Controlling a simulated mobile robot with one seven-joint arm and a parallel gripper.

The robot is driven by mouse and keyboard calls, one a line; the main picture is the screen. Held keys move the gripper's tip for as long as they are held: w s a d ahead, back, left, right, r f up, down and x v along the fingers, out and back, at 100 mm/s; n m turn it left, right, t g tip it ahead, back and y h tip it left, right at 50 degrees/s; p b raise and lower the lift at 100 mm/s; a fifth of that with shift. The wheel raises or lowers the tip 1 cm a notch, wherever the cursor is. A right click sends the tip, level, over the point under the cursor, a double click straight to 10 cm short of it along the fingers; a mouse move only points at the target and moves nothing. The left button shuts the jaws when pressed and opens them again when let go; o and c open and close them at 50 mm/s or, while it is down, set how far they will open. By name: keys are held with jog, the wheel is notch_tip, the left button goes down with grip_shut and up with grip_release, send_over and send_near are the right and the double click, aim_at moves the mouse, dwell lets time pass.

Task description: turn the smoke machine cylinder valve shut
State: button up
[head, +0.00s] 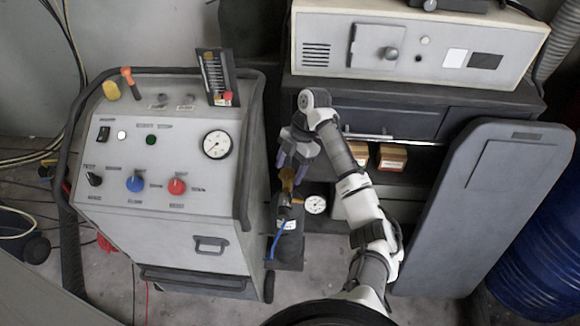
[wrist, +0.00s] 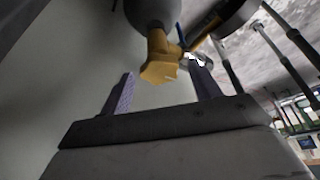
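The brass-yellow valve (head: 288,180) sits on top of the smoke machine cylinder, low between the grey machine and the dark bench. In the wrist view the valve's faceted yellow knob (wrist: 159,68) points toward my gripper, with a grey rounded body (wrist: 152,10) behind it. My gripper (head: 291,166) is at the valve, with its fingers pointing down. In the wrist view my gripper (wrist: 162,76) is open, with one finger on each side of the knob. Gaps show between the fingers and the knob. Most of the cylinder is hidden in the head view.
A round gauge (head: 315,204) and a blue hose (head: 277,241) are close by the valve. The grey smoke machine (head: 205,262) stands at the left. The bench (head: 400,122) and a leaning grey panel (head: 480,215) are at the right. The gap around the valve is narrow.

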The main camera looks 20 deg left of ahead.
jog(key=c, duration=0.8)
